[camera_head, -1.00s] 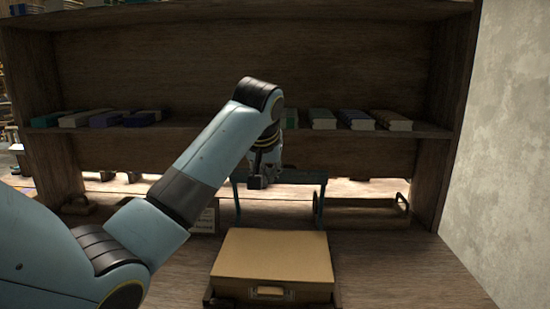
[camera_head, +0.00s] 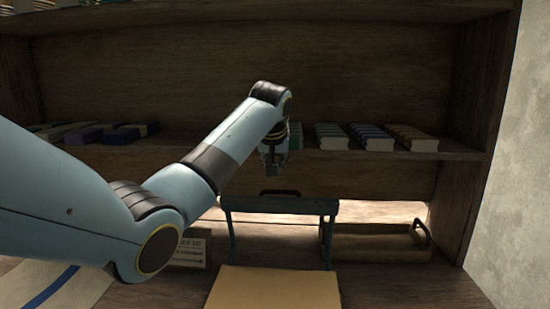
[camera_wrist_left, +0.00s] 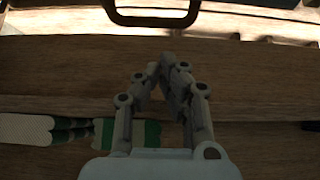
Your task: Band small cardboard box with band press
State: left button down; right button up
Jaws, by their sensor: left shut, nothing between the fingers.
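The band press (camera_head: 255,206) shows in the head view as a dark teal frame, a crossbar on two uprights, with a black handle on top. The tan cardboard box (camera_head: 275,289) lies flat in front of the uprights, its near part cut off by the picture's lower edge. My left gripper (camera_head: 273,175) points down just above the handle in this view, shut and empty. In the left wrist view its fingertips (camera_wrist_left: 161,62) meet with nothing between them, and a black handle (camera_wrist_left: 152,19) lies beyond them, apart. My right gripper is in neither view.
Shelves with books (camera_head: 371,138) stand behind the press. A wooden tray (camera_head: 375,243) with a handle is right of it, and a small sign (camera_head: 190,250) left. A blue-striped cloth (camera_head: 45,290) lies at lower left. The bench right of the box is bare.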

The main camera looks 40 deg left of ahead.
aim_at(276, 192)
pick_arm(q)
jog(key=x, duration=0.5)
jog(key=shift+a, duration=0.1)
jog(key=s+d+p, duration=0.1)
jog(key=s+d+f+p, duration=0.1)
jog(key=s, duration=0.1)
jog(key=shift+s+f, duration=0.1)
jog(key=shift+s, duration=0.05)
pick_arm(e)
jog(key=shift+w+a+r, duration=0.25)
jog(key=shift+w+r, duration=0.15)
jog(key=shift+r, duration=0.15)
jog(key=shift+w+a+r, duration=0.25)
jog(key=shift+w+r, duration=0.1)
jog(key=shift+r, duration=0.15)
pick_arm(q)
jog(key=shift+s+d, duration=0.15)
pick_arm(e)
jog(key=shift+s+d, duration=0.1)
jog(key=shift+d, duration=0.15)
